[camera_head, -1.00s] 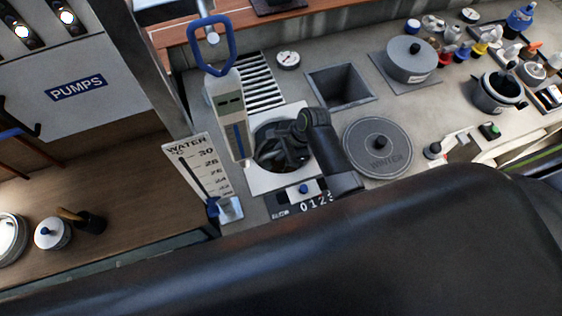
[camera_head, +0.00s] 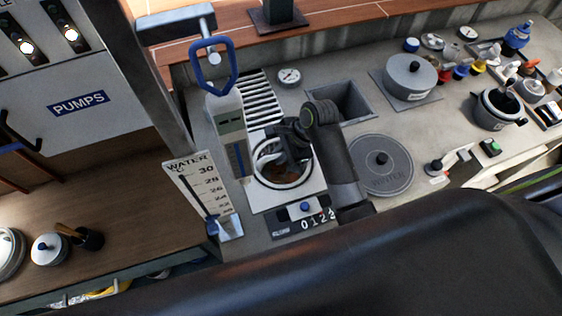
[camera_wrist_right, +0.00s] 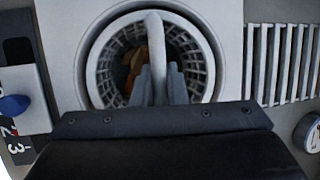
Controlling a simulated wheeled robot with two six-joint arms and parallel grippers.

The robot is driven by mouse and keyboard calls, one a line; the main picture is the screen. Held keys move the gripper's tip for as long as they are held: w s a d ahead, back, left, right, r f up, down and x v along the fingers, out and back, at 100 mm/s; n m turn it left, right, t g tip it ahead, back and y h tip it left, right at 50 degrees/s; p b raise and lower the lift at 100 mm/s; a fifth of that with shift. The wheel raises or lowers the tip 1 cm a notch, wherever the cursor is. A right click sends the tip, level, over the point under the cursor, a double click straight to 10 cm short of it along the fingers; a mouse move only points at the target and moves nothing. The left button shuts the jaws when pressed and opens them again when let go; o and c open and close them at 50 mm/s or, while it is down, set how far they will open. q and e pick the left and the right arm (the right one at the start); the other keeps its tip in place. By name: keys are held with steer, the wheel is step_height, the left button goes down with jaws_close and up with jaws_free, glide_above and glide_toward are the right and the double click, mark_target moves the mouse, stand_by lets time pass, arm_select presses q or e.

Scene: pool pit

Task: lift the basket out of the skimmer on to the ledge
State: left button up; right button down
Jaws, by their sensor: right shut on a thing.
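The basket (camera_wrist_right: 103,75) is a pale round mesh with an upright loop handle (camera_wrist_right: 155,40) and brown leaf-like debris inside. It sits within the round skimmer mouth in the square white plate (camera_head: 262,200); I cannot tell how far it is raised. My right gripper (camera_head: 277,153) is above the basket. In the right wrist view its two grey fingers (camera_wrist_right: 160,85) are closed on the handle from both sides. The fingers hide part of the basket's near side. The ledge is the grey concrete top (camera_head: 420,125) around the skimmer. My left gripper is not in view.
A round grey WATER lid (camera_head: 380,168) lies right of the skimmer. A slatted grate (camera_head: 262,98) and a square pit (camera_head: 342,100) lie behind. A blue-handled upright tool (camera_head: 228,118) and a thermometer board (camera_head: 197,190) stand at left. A lidded pot (camera_head: 410,80) stands farther right.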

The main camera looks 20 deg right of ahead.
step_height(320, 180, up, 10)
steer(key=shift+f, duration=0.2)
stand_by(0.4)
steer(key=shift+r+p, duration=1.15)
steer(key=shift+p, duration=0.5)
